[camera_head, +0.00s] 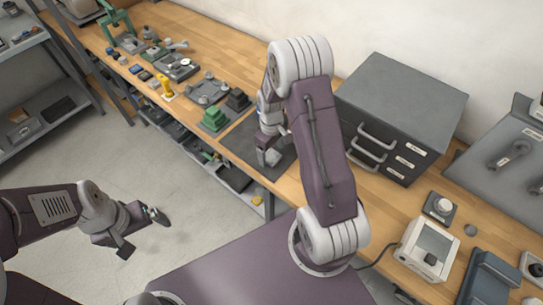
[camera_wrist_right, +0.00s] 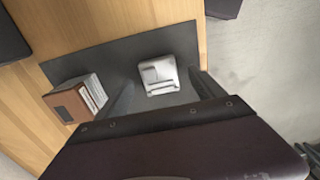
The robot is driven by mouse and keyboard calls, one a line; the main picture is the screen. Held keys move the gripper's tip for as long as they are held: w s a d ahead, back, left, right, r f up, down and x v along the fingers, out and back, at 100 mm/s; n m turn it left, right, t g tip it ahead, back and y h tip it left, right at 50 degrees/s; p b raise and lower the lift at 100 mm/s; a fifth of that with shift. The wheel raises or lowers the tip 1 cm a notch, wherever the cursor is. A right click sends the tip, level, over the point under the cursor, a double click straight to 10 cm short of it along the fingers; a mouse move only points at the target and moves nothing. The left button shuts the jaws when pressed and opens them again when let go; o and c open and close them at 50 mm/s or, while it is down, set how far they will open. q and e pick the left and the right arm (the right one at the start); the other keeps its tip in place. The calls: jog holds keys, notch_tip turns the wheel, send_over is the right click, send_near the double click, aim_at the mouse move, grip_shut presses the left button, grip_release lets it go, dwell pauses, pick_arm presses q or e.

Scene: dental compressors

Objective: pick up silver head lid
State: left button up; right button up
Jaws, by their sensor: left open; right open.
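A silver part (camera_wrist_right: 158,75), which looks like the silver head lid, lies on the dark mat (camera_wrist_right: 120,52) in the right wrist view. My right gripper (camera_wrist_right: 163,92) is open, with one finger to each side of the silver part; I cannot tell whether they touch it. In the head view my right gripper (camera_head: 268,150) is low over the mat on the bench, and the arm partly hides this area. My left gripper (camera_head: 143,232) is open and empty, over the floor away from the bench.
A brown box (camera_wrist_right: 70,102) with pale contents sits on the mat beside the right gripper. A grey drawer cabinet (camera_head: 400,115) stands right of the arm. Green blocks (camera_head: 214,116) and a yellow part (camera_head: 166,88) lie further left on the bench. A white device (camera_head: 428,248) is at front right.

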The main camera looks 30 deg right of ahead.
jog(key=shift+w+f, duration=0.1)
jog(key=shift+f, duration=0.8)
jog(key=shift+r, duration=0.1)
jog(key=c, duration=1.6)
